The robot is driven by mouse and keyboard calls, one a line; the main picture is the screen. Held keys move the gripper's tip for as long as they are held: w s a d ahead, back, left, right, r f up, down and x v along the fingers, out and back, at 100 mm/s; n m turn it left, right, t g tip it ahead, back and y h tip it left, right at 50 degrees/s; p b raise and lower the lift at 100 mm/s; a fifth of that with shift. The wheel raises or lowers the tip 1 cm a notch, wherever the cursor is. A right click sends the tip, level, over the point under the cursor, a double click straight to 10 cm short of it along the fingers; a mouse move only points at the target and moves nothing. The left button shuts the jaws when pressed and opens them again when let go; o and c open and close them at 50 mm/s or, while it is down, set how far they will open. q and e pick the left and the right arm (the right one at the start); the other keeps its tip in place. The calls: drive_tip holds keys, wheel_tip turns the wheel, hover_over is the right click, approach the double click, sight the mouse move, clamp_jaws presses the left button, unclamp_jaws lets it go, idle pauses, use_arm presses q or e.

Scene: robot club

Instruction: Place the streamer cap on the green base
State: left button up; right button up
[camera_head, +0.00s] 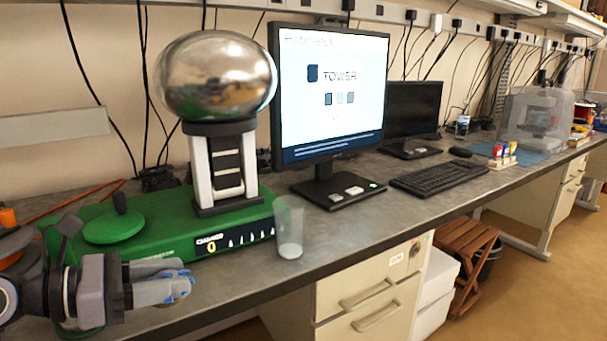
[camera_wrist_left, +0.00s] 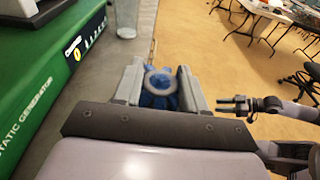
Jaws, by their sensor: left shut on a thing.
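The green base (camera_head: 160,228) is a long box at the left of the bench in the head view. Its side also shows in the left wrist view (camera_wrist_left: 40,95), with "STATIC GENERATOR" lettering. My left gripper (camera_head: 172,285) is in front of the base, over the bench's front side. It is shut on the streamer cap (camera_wrist_left: 160,85), a blue piece with a grey ring. In the head view the fingers hide most of the cap. My right gripper (camera_wrist_left: 234,104) appears small at the right of the wrist view; its opening is unclear.
A shiny metal sphere (camera_head: 216,75) stands on a column on the base. A green disc with a black knob (camera_head: 114,226) lies on the base's left part. A clear cup (camera_head: 289,228) stands close by the base's right end. A monitor (camera_head: 330,90) stands behind.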

use_arm(q)
drive_tip(key=shift+n+t, duration=0.4)
drive_tip(key=shift+t, duration=0.1)
drive_tip(key=s+f, duration=0.1)
drive_tip(key=s+a+f, duration=0.1)
drive_tip(key=s+f, duration=0.1)
drive_tip(key=s+a+f, duration=0.1)
drive_tip(key=s+f, duration=0.1)
drive_tip(key=shift+s+f, duration=0.1)
drive_tip(key=shift+s, duration=0.05)
drive_tip(key=shift+a, duration=0.1)
